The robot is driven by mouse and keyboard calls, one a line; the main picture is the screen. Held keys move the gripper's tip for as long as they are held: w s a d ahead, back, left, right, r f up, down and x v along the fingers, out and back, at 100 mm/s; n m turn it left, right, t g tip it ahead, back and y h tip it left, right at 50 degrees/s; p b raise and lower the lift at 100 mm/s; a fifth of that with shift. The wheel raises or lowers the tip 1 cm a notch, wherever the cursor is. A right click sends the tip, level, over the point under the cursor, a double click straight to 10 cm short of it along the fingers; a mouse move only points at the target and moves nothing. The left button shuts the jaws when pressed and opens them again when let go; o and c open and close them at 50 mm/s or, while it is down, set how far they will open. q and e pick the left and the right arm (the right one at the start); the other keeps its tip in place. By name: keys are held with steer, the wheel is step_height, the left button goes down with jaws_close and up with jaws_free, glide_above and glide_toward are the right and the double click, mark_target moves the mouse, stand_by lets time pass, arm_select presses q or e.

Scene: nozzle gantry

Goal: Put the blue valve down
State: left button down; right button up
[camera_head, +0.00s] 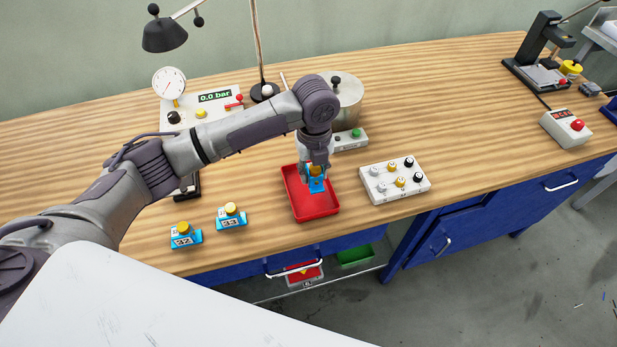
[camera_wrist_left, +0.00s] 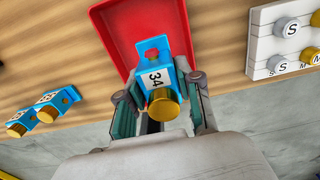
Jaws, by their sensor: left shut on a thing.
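The blue valve (camera_head: 317,184) is held by my left gripper (camera_head: 314,176) at the red tray (camera_head: 325,208). Whether the valve touches the tray floor cannot be told. Two more blue valves with gold knobs, labelled 32 (camera_head: 185,236) and 33 (camera_head: 231,217), stand on the wooden table left of the tray. My right gripper is not in view.
A white block with several knobs (camera_head: 395,182) stands right of the tray. A gauge panel reading 0.0 bar (camera_head: 203,105), a lamp (camera_head: 164,34) and a metal pot (camera_head: 348,98) are behind. Bare wooden table (camera_head: 480,120) lies to the right.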

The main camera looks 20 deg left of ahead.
mark_target(309, 183)
arm_select(q)
steer(key=shift+s+a+f, duration=0.1)
steer(key=shift+a+f, duration=0.3)
steer(key=shift+a, duration=0.1)
step_height(309, 183, down, 3)
steer(key=shift+f+p, duration=0.15)
steer(key=shift+p, duration=0.45)
steer(key=shift+f, duration=0.3)
steer(key=shift+f, duration=0.15)
steer(key=c, duration=0.8)
jaws_free()
steer(key=shift+o, duration=0.2)
